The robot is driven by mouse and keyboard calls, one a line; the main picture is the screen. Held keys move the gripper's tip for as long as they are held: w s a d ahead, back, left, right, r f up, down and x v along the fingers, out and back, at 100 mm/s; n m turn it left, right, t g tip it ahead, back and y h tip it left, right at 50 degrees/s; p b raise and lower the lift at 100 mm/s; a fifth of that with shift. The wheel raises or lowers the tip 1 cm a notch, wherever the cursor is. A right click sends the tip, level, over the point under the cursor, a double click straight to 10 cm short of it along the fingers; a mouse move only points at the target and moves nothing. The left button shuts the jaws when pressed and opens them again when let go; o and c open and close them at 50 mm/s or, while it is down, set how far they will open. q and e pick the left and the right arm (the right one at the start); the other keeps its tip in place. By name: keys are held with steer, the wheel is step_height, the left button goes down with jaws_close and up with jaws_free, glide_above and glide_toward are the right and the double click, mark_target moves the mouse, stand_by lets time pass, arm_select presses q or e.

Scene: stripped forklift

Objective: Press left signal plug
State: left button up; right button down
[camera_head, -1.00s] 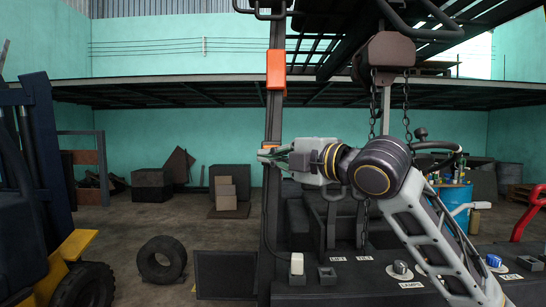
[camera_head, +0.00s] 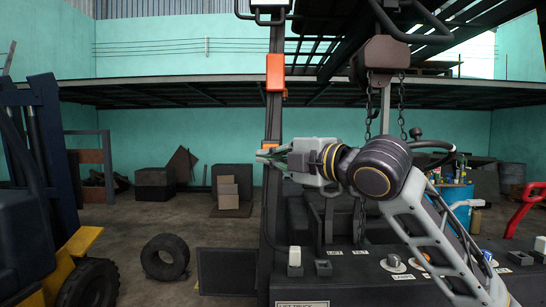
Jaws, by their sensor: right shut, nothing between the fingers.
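My right gripper (camera_head: 265,154) is shut and empty. Its arm reaches in from the right, and its fingers point left in front of the forklift's dark upright post (camera_head: 272,202). A small orange piece (camera_head: 271,145) shows on the post just above the fingertips. Whether they touch it I cannot tell. A larger orange block (camera_head: 276,72) is higher on the same post. A white-capped plug or switch (camera_head: 294,256) stands on the dashboard below. I cannot tell which of these is the left signal plug. My left gripper is not in view.
The dashboard (camera_head: 345,285) carries labelled knobs, including one grey-white (camera_head: 394,261), under my right arm. Chains hang from a hoist block (camera_head: 380,55) close behind the arm. A tyre (camera_head: 165,256) lies on the floor at left, beside a blue and yellow forklift (camera_head: 50,150). A blue barrel (camera_head: 457,202) stands at right.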

steer(key=b+v, duration=0.3)
steer(key=v, duration=0.7)
steer(key=shift+r, duration=0.1)
stand_by(0.6)
